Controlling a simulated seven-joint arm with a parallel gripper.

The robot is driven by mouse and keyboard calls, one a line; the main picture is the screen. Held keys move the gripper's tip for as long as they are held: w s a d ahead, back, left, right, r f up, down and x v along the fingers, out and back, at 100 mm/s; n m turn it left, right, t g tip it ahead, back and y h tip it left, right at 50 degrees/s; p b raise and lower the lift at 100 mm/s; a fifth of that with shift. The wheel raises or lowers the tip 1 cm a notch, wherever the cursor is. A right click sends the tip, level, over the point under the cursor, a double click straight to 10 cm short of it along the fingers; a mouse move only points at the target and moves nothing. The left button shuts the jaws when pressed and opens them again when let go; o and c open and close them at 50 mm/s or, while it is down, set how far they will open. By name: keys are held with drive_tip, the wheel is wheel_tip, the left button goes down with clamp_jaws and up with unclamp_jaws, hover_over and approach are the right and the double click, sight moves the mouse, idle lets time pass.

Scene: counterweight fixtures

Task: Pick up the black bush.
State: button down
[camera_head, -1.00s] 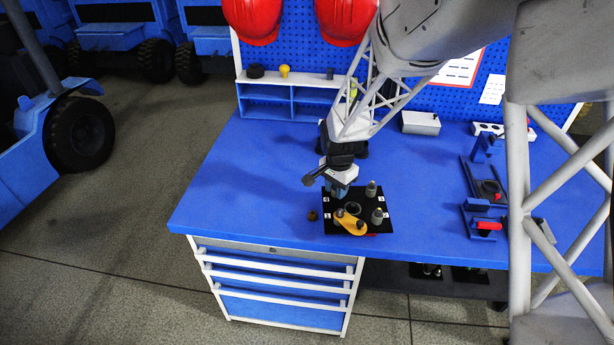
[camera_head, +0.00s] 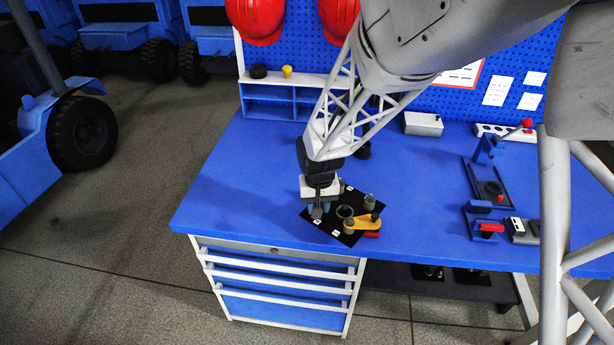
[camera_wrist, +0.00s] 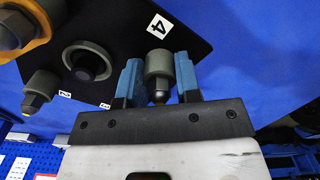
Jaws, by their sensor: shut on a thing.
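A black plate (camera_head: 323,228) with white number labels lies skewed near the bench's front edge. My gripper (camera_head: 317,208) is over its left corner. In the wrist view the blue fingers (camera_wrist: 158,85) are shut on a grey cylindrical piece (camera_wrist: 158,62) with a dark nut and brass tip, by label 4. A round grey piece with a dark middle (camera_wrist: 88,63) stands mid-plate, apart from the fingers; it also shows in the head view (camera_head: 345,211). I cannot tell for sure which piece is the black bush. Whether the held piece is clear of the plate is hidden.
A yellow arm (camera_head: 359,223) and a grey post (camera_head: 369,201) stand on the plate's right side. Dark fixtures with a red handle (camera_head: 491,227) are at the bench's right. A grey box (camera_head: 423,124) stands at the back. The bench's left is clear.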

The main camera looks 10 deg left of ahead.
drive_tip(key=s+n, duration=0.1)
drive_tip(key=n, duration=0.1)
drive_tip(key=s+a+n, duration=0.1)
drive_tip(key=n, duration=0.1)
drive_tip(key=s+a+n, duration=0.1)
drive_tip(key=s+n, duration=0.1)
drive_tip(key=shift+s+a+r, duration=0.1)
drive_tip(key=shift+a, duration=0.05)
drive_tip(key=shift+a, duration=0.1)
idle(0.6)
drive_tip(key=shift+w+a+f, duration=0.25)
drive_tip(key=shift+w+a, duration=0.95)
drive_tip(key=shift+w, duration=1.15)
drive_tip(key=shift+w+a+f, duration=0.2)
drive_tip(key=shift+w+a, duration=1)
drive_tip(key=shift+w, duration=1.2)
drive_tip(key=shift+w+a+f, duration=0.25)
drive_tip(key=shift+w+a, duration=0.95)
drive_tip(key=shift+w, duration=1.15)
drive_tip(key=shift+f, duration=1.75)
drive_tip(key=shift+f, duration=0.1)
